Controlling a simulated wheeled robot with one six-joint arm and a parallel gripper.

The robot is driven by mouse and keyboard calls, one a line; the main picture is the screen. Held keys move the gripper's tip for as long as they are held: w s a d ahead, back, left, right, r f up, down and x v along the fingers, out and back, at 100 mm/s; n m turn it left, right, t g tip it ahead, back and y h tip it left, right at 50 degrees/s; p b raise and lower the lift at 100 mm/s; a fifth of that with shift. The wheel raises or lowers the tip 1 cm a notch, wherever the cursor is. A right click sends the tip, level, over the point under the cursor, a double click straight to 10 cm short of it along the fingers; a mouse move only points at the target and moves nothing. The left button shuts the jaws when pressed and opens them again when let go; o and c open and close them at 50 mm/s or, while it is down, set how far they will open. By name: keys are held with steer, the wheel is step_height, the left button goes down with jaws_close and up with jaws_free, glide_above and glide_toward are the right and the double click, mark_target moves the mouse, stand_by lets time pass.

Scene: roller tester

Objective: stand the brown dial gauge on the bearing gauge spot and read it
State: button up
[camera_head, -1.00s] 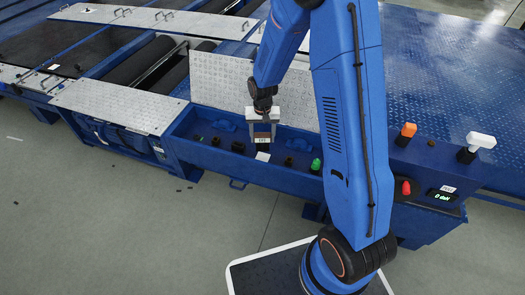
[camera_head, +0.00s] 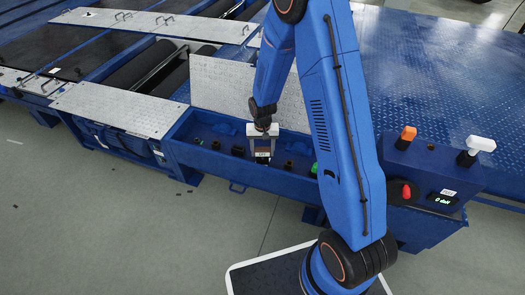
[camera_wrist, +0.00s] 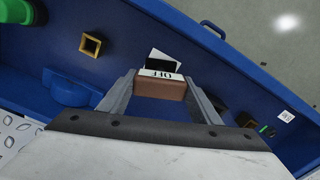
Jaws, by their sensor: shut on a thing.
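My gripper (camera_head: 262,149) is shut on the brown dial gauge (camera_wrist: 165,89), a brown block whose pale display end reads "OFF". In the wrist view the gripper (camera_wrist: 163,94) has one finger on each side of it. The gauge also shows in the head view (camera_head: 262,153), low inside the open blue trough. A white plate (camera_wrist: 158,55) with a dark patch lies just beyond the gauge in the wrist view, partly hidden by it; I cannot tell for sure that it is the bearing gauge spot. Whether the gauge touches the floor there is unclear.
The blue trough (camera_head: 205,158) holds a brass square socket (camera_wrist: 90,43) and other small dark fittings. A raised metal cover (camera_head: 222,85) stands behind it. A console (camera_head: 425,168) at right has orange, white and red knobs and a lit display.

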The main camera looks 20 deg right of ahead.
steer(key=o, duration=1.3)
steer(key=s+d+r+t, duration=0.1)
steer(key=s+r, duration=0.2)
steer(key=r, duration=0.9)
steer(key=s+d+r, duration=0.2)
steer(key=s+r, duration=0.2)
steer(key=r, duration=0.9)
steer(key=s+d+r+n+t, duration=0.1)
steer(key=s+r, duration=0.3)
steer(key=s, duration=0.4)
steer(key=s+d+r+n+t, duration=0.1)
steer(key=s+r, duration=0.4)
steer(key=s, duration=0.4)
steer(key=s+d+r+n+t, duration=0.1)
steer(key=s+d+r, duration=0.1)
steer(key=s+r, duration=0.3)
steer(key=shift+s+r+t, duration=0.1)
steer(key=shift+s+t, duration=0.3)
steer(key=shift+s, duration=1.8)
